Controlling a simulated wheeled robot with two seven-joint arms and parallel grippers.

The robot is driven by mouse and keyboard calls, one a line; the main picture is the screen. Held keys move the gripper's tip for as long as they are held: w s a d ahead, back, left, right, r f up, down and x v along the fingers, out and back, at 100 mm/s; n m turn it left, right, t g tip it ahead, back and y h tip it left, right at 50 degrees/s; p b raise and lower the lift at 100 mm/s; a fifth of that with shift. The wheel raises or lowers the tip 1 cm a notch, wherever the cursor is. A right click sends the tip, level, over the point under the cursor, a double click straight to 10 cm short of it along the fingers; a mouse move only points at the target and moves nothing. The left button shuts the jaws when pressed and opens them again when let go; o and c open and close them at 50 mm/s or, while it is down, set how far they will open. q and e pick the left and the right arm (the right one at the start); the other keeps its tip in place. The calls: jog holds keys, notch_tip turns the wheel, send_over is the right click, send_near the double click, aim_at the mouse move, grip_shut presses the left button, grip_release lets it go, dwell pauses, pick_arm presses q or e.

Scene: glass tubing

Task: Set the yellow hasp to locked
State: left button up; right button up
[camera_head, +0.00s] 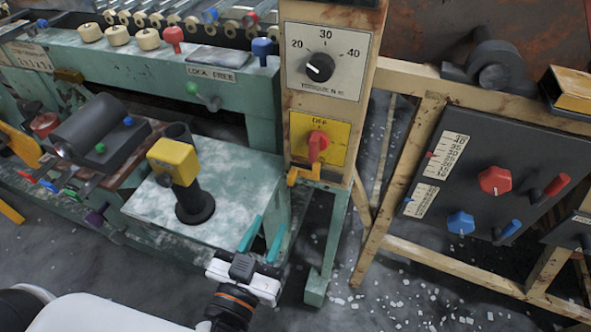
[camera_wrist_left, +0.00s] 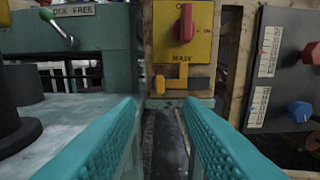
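The yellow hasp (camera_head: 303,175) is a small orange-yellow fitting low on the front of the upright cream panel, just under a yellow plate with a red rotary switch (camera_head: 318,146). In the left wrist view the hasp (camera_wrist_left: 172,79) is ahead of my fingers, a little above the gap between them. My left gripper (camera_head: 263,235) has two teal fingers spread apart with nothing between them. It is below and to the left of the hasp, apart from it. My right gripper is not in view.
A torque dial (camera_head: 320,67) sits above the switch. A green-white table (camera_head: 240,175) carries a black post with a yellow head (camera_head: 174,160) left of my gripper. A dark control board (camera_head: 480,185) with red and blue knobs stands at right. Floor between is littered.

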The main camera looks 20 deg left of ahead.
aim_at(290, 182)
pick_arm(q)
jog(key=w, duration=0.6)
jog(key=w+p, duration=0.1)
jog(key=w, duration=0.4)
jog(key=shift+w+d, duration=0.2)
jog(key=shift+w, duration=0.15)
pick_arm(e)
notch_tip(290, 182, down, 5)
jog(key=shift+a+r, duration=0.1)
pick_arm(q)
grip_shut()
